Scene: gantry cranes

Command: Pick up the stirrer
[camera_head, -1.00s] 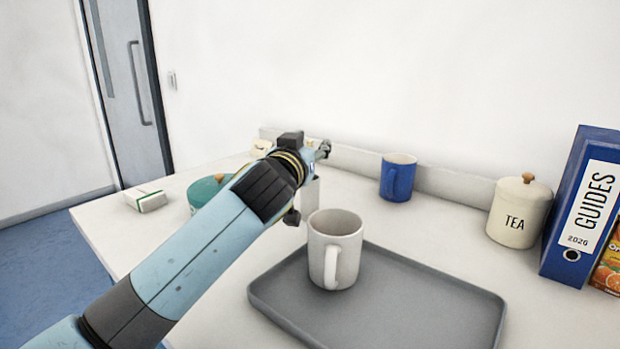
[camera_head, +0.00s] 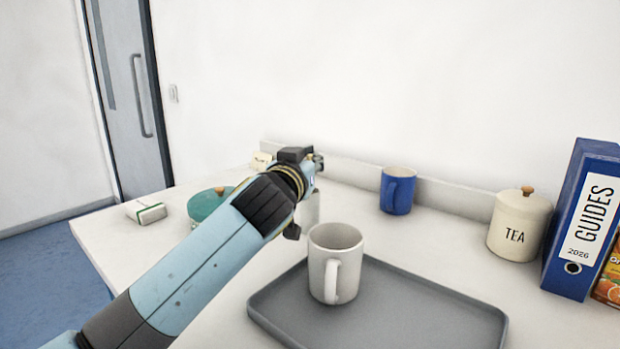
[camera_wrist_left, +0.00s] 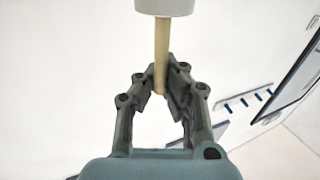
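The stirrer is a thin tan stick in the left wrist view (camera_wrist_left: 161,50). One end goes into a white holder (camera_wrist_left: 165,6) at the top of that view. My left gripper (camera_wrist_left: 160,75) has its two fingers close on either side of the stick, with no clear gap, and looks shut on it. In the head view the left gripper (camera_head: 318,162) is above the white holder (camera_head: 313,208), which is partly hidden behind my wrist. The stirrer is not distinguishable there. My right gripper is in neither view.
A white mug (camera_head: 333,268) stands on a grey tray (camera_head: 420,305) close to the holder. A blue mug (camera_head: 397,192), a tea canister (camera_head: 518,222) and a blue binder (camera_head: 580,225) stand to the right. A teal lidded pot (camera_head: 205,204) and a small white box (camera_head: 146,212) are left.

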